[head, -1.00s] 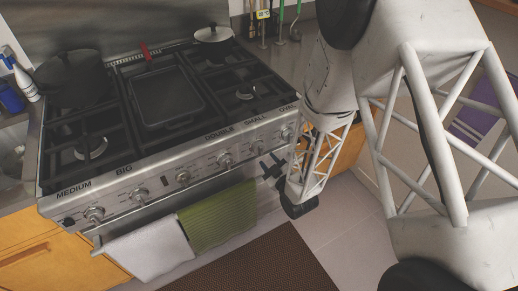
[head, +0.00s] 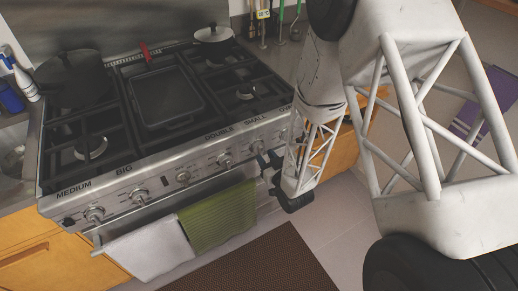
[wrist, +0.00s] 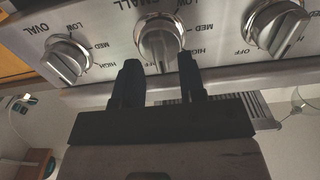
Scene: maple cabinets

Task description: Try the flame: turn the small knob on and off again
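The small knob (wrist: 162,42) is a silver dial under the SMALL label, at the top middle of the wrist view. In the head view the small knob (head: 257,147) is on the stove's front panel, right of centre. My gripper (wrist: 159,63) is open and empty, its two black fingers pointing at this knob. The right fingertip overlaps the knob's right edge in the picture; the left one is left of and below it. I cannot tell whether either touches. In the head view my gripper (head: 266,162) is just below the knob, partly hidden by my arm.
The oval knob (wrist: 66,60) is on the left and another knob (wrist: 276,27) on the right in the wrist view. A green towel (head: 218,216) and a white towel (head: 146,250) hang on the oven rail. Pots and a roasting pan (head: 166,95) stand on the hob.

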